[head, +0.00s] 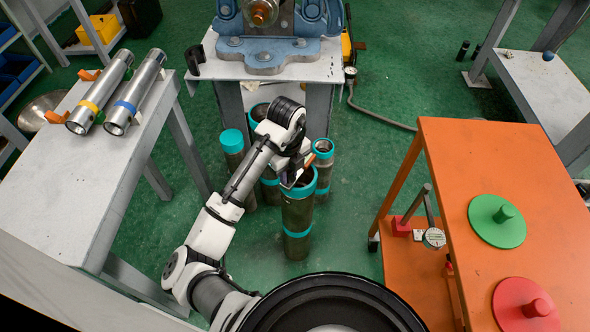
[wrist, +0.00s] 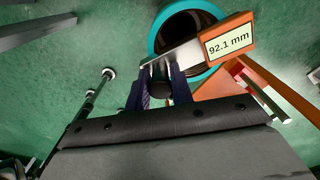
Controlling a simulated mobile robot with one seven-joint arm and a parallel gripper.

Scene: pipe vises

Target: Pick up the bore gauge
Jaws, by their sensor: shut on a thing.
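My gripper (head: 293,180) is low, just above a standing pipe with a teal collar (head: 297,208). In the wrist view my gripper (wrist: 160,90) is shut on the dark handle of the bore gauge (wrist: 230,42). The gauge has a metal bar and an orange display reading 92.1 mm. The bar and display overlap the pipe's teal-rimmed mouth (wrist: 158,42) in the wrist view; whether they touch it I cannot tell. In the head view only a sliver of orange shows beside my gripper, and my arm hides the rest.
Several teal-collared pipes (head: 323,165) stand close around on the green floor. A grey bench (head: 60,190) with two steel tubes is left. A blue vise (head: 265,55) is behind.

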